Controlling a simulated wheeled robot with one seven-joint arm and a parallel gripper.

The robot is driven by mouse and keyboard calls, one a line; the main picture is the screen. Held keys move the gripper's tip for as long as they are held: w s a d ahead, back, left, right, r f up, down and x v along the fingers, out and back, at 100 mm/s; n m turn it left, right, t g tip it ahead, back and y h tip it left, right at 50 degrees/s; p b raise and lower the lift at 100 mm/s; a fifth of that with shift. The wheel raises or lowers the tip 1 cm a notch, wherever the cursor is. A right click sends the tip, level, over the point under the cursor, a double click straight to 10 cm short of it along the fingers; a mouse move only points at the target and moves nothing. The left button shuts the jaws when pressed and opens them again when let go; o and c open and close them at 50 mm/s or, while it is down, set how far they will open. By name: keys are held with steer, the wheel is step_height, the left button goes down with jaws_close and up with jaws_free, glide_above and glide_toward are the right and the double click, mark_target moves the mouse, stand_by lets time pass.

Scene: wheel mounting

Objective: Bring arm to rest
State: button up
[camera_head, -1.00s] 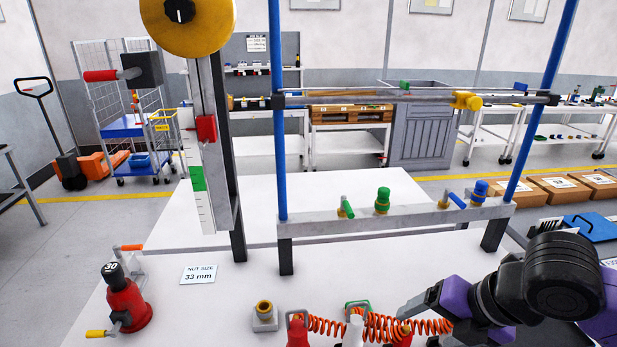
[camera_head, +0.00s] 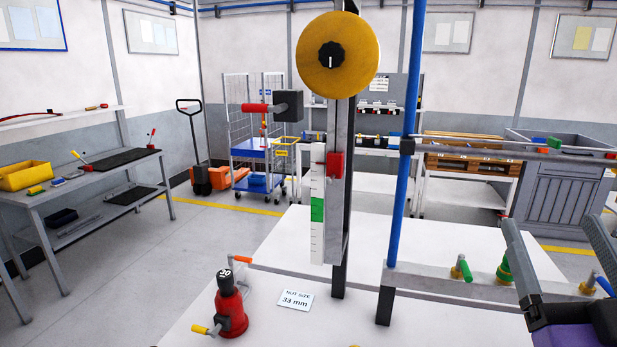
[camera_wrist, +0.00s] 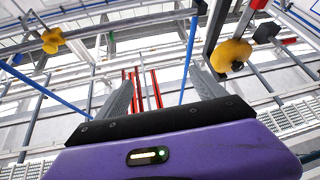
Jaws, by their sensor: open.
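My gripper (camera_head: 556,238) shows at the right edge of the head view, raised over the right part of the white bench. Its two grey fingers point up and stand apart. The wrist view shows the same open gripper (camera_wrist: 160,85) with nothing held between the fingers. The purple gripper body (camera_wrist: 170,150) fills the bottom of that view. The rest of my arm is out of view.
A steel frame with a blue post (camera_head: 406,150) stands left of my gripper. Left of it are a yellow wheel (camera_head: 365,60) on a column, a red jack (camera_head: 232,305) and a nut-size card (camera_head: 296,300). A side table (camera_head: 85,180) stands at far left.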

steer(key=s+a+f+g+y, duration=0.1)
steer(key=s+a+f+g, duration=0.2)
steer(key=s+f, duration=0.7)
steer(key=s+a+f+g+y, duration=0.1)
steer(key=s+a+f+g, duration=0.2)
steer(key=s+f, duration=0.8)
steer(key=s+a+f+g+y, duration=0.1)
steer(key=s+a+f+g, duration=0.2)
steer(key=s+f, duration=0.7)
steer(key=shift+s+a+f, duration=0.25)
steer(key=shift+a+f, duration=0.2)
steer(key=shift+f, duration=0.2)
